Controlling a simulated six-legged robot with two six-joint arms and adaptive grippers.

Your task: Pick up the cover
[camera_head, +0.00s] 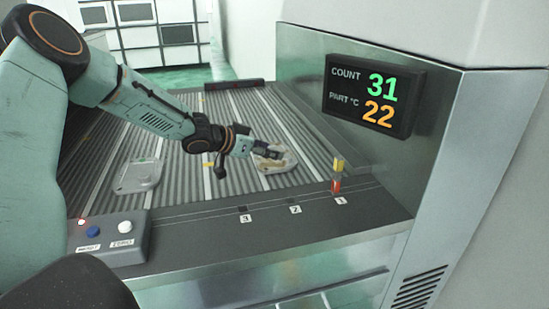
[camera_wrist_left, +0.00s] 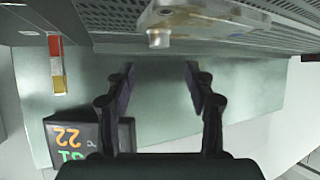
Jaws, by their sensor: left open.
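Two pale metal castings lie on the ribbed conveyor in the head view, and I cannot tell for sure which is the cover. One casting (camera_head: 283,164) lies right of centre, partly hidden behind my left gripper (camera_head: 272,153). The other casting (camera_head: 138,177) is a flat, rounded piece farther left. In the left wrist view, which is upside down, a casting (camera_wrist_left: 215,17) with a round boss shows at the top edge. The fingers of my left gripper (camera_wrist_left: 158,75) are apart, with nothing between them. My right gripper is not in view.
The ribbed conveyor (camera_head: 232,105) ends at a dark front ledge with numbered marks. A red-and-yellow post (camera_head: 337,176) stands at mark 1. A metal wall with a count display (camera_head: 373,95) bounds the right side. A button box (camera_head: 110,238) sits at the front left.

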